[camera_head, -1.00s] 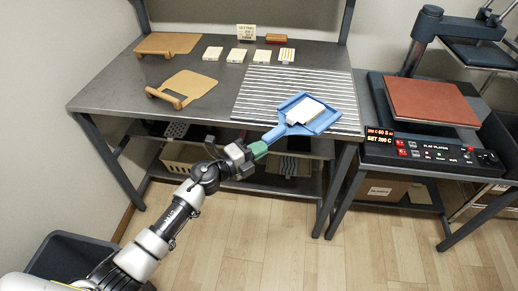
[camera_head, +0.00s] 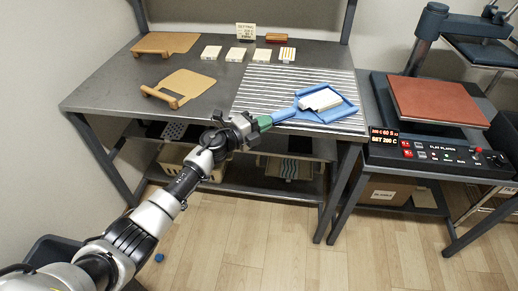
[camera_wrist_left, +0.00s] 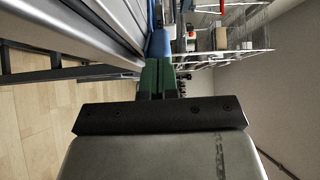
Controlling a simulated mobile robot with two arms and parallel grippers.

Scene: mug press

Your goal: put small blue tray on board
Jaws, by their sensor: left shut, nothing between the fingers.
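The small blue tray (camera_head: 346,109) rests on or just over the ribbed grey metal board (camera_head: 255,90) at the right of the table. Its blue handle (camera_head: 284,114) points left toward my left gripper (camera_head: 266,122). White blocks (camera_head: 320,99) lie in the tray. My left gripper has green fingertips, which are shut with nothing between them, right at the handle's end. The left wrist view shows the green fingers (camera_wrist_left: 158,76) together, with a blue part (camera_wrist_left: 160,42) beyond them. Whether the fingertips touch the handle, I cannot tell. My right gripper is not in view.
Two tan wooden boards with handles (camera_head: 185,85) (camera_head: 165,42) lie on the left of the metal table. Several pale tiles (camera_head: 236,55) and a small sign (camera_head: 245,31) stand at the back. A press with a brown plate (camera_head: 435,101) stands at the right.

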